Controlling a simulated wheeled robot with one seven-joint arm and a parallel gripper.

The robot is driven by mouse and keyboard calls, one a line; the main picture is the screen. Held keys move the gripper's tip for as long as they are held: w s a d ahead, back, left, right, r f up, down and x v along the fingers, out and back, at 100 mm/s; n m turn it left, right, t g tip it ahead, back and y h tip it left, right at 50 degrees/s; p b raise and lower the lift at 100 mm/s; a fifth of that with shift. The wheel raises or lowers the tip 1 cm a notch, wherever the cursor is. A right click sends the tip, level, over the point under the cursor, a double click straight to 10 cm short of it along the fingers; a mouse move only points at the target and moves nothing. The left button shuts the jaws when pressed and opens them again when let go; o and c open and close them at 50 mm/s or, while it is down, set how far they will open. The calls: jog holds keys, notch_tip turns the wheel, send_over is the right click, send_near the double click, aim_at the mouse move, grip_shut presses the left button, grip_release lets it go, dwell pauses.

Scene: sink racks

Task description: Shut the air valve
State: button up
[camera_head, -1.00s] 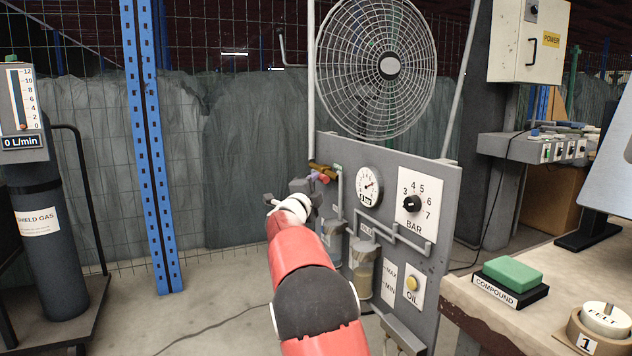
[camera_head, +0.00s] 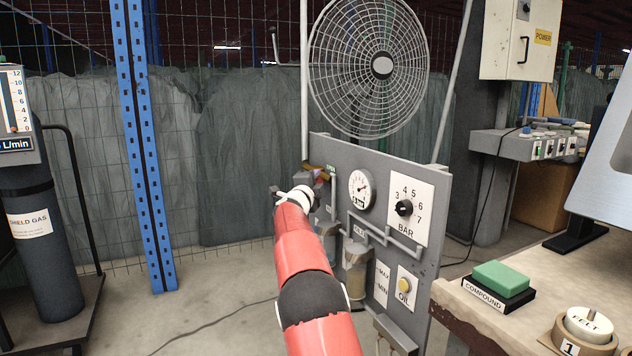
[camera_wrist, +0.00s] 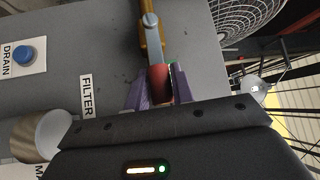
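The air valve's lever has a grey bar and a red grip (camera_wrist: 160,79), and lies along its brass body (camera_wrist: 153,43) in the wrist view. In the head view the valve is at the upper left of the grey panel, mostly hidden behind my gripper. The purple fingers of my gripper (camera_wrist: 161,92) stand on both sides of the red grip, close against it. I cannot tell whether they press on it. In the head view my gripper (camera_head: 317,178) is small and partly hidden by my wrist.
The grey panel (camera_head: 345,150) carries a round gauge (camera_head: 362,189), a BAR knob (camera_head: 404,208), pipes and filter bowls (camera_head: 356,268). A fan (camera_head: 368,66) is above it. A bench with a green block (camera_head: 501,274) stands right. A gas cylinder (camera_head: 45,250) stands left.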

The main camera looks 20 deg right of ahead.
grip_shut()
jog(key=f+b, duration=0.1)
jog(key=b, duration=0.1)
jog(key=shift+f+m+b, duration=0.15)
jog(key=shift+m+b, duration=0.15)
jog(key=shift+b, duration=0.05)
jog(key=shift+w+f+m+h+b, duration=0.25)
jog(key=shift+f+m+h+b, duration=0.35)
jog(key=shift+m+h+b, duration=0.5)
jog(key=shift+w+f+m+h+b, duration=0.3)
jog(key=shift+f+m+h+b, duration=0.2)
jog(key=shift+m+h, duration=0.65)
jog(key=shift+w+f+m+h+b, duration=0.25)
jog(key=shift+f+m+h+b, duration=0.45)
jog(key=shift+m, duration=0.75)
jog(key=shift+h, duration=0.35)
